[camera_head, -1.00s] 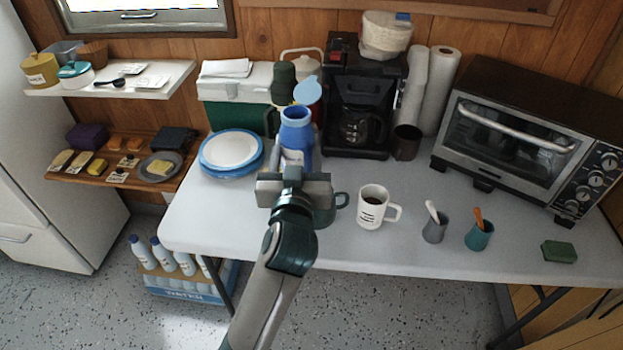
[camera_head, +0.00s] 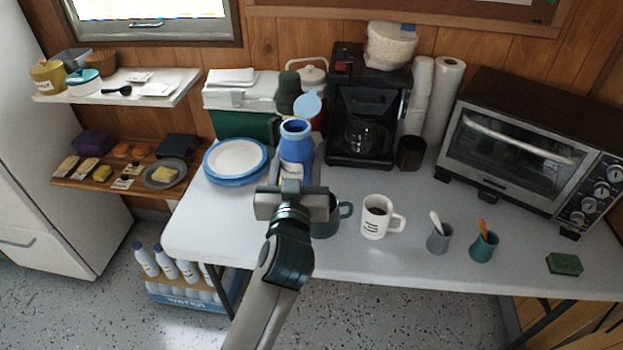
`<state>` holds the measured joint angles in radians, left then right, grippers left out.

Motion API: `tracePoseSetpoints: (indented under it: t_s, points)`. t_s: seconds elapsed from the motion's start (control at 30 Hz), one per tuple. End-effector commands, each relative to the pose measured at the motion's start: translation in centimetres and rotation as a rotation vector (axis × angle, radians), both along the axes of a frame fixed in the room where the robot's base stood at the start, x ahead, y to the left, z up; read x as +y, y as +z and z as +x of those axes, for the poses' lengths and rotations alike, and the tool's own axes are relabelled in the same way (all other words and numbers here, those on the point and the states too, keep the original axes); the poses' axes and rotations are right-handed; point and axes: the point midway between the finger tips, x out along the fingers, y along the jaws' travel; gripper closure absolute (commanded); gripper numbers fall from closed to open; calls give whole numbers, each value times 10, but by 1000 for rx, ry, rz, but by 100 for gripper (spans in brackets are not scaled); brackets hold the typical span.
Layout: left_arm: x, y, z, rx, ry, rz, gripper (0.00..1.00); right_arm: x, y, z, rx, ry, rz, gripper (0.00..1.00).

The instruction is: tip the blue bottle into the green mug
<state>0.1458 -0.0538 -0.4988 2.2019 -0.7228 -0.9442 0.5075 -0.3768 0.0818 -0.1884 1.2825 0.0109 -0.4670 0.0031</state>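The blue bottle (camera_head: 296,146) stands upright, with a round light-blue disc (camera_head: 307,105), seemingly its open lid, behind its mouth. My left gripper (camera_head: 292,180) is at the near side of the bottle and appears shut on it; its wide palm hides the fingertips and the bottle's base, so I cannot tell whether the bottle touches the table. The dark green mug (camera_head: 328,229) stands on the table just right of the gripper, partly hidden by it, its handle pointing right. My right gripper is not in view.
A white mug (camera_head: 374,222) with dark liquid stands right of the green mug. Grey (camera_head: 438,240) and teal (camera_head: 483,247) cups hold utensils. Blue-rimmed plates (camera_head: 209,172) lie left, a coffee maker (camera_head: 345,95) stands behind, and a toaster oven (camera_head: 520,150) right. The table's front left is clear.

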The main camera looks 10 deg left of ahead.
Motion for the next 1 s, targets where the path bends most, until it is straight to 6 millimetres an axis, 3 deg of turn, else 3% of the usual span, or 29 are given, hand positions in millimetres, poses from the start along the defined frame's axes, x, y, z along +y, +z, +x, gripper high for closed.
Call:
tracePoseSetpoints:
  t_s: [0.53,0.7,1.0]
  points:
    - [97,-38,-53,1,-41,1,86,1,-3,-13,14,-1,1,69]
    - [113,-40,-66,-5,-58,2,86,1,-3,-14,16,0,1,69]
    - [117,-40,-70,-7,-65,1,86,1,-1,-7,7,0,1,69]
